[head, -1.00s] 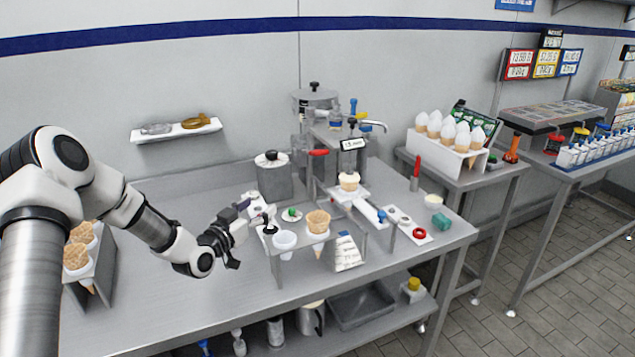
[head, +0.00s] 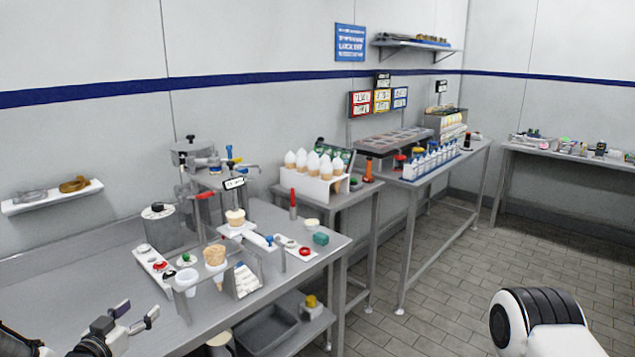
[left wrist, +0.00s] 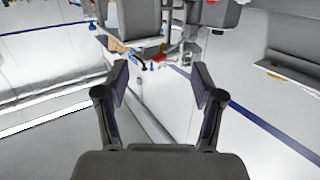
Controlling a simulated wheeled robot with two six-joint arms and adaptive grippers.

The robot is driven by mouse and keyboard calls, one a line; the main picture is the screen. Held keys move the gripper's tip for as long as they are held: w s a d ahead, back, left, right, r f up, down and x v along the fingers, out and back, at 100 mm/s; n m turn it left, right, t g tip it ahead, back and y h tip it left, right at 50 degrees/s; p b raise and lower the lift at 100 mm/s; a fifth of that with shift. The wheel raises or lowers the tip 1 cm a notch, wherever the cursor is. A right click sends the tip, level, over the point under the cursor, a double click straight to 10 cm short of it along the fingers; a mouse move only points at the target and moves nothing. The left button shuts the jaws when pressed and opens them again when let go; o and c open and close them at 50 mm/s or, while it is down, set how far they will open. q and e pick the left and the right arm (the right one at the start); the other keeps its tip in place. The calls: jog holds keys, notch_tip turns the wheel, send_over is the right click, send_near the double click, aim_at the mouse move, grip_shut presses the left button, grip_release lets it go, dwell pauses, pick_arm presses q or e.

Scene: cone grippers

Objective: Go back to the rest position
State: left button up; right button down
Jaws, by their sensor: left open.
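My left gripper (head: 134,322) is at the lower left of the head view, above the near left part of the steel table (head: 105,262). Its two fingers are spread and nothing is between them. In the left wrist view the left gripper (left wrist: 160,90) also shows open and empty, with the wall and counter equipment beyond it. A white and black part of my own arm shows at the lower right of the head view. My right gripper is not in view.
A white rack (head: 312,184) of cones is further right. The tiled floor (head: 455,265) is open at the right.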

pick_arm(q)
jog(key=s+d+f+m+g+h, duration=0.1)
jog(key=s+d+f+g, duration=0.4)
jog(key=s+d+f, duration=0.55)
jog(key=s+d+f+g, duration=0.4)
jog(key=s+d+f, duration=0.25)
jog(key=f, duration=0.65)
jog(key=s+f+n+g+y, duration=0.3)
jog(key=s+g, duration=0.4)
jog(key=s, duration=1.5)
jog(key=shift+a+g, duration=0.25)
jog(key=shift+g, duration=0.05)
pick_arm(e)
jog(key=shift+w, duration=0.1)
